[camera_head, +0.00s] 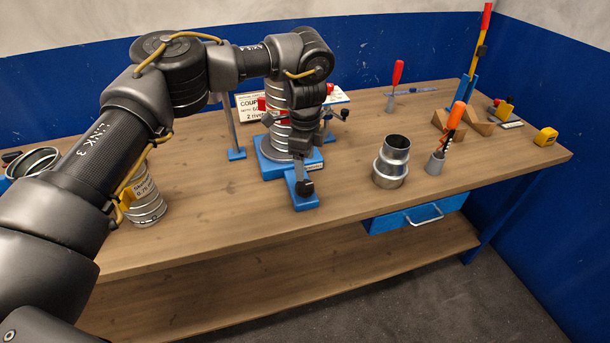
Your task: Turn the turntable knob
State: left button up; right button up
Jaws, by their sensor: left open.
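The turntable is a blue base (268,170) on the workbench, with a ribbed silver spiral duct (274,138) standing upright on it. A black knob (305,188) sits on the blue piece that juts out at its front. My left arm comes in from the left and reaches over the duct. My left gripper (310,152) points down just above and behind the knob, and its jaws are open. It hides part of the duct, and I cannot tell whether a finger touches the knob. My right gripper is out of view.
A silver reducer (391,162) and a small cup with an orange-handled tool (435,163) stand to the right. A labelled duct piece (147,208) stands at the left, partly behind my arm. A yellow tape measure (546,137) lies far right. The front middle of the workbench is clear.

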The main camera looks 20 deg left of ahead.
pick_arm(q)
jog(key=shift+r, duration=1.5)
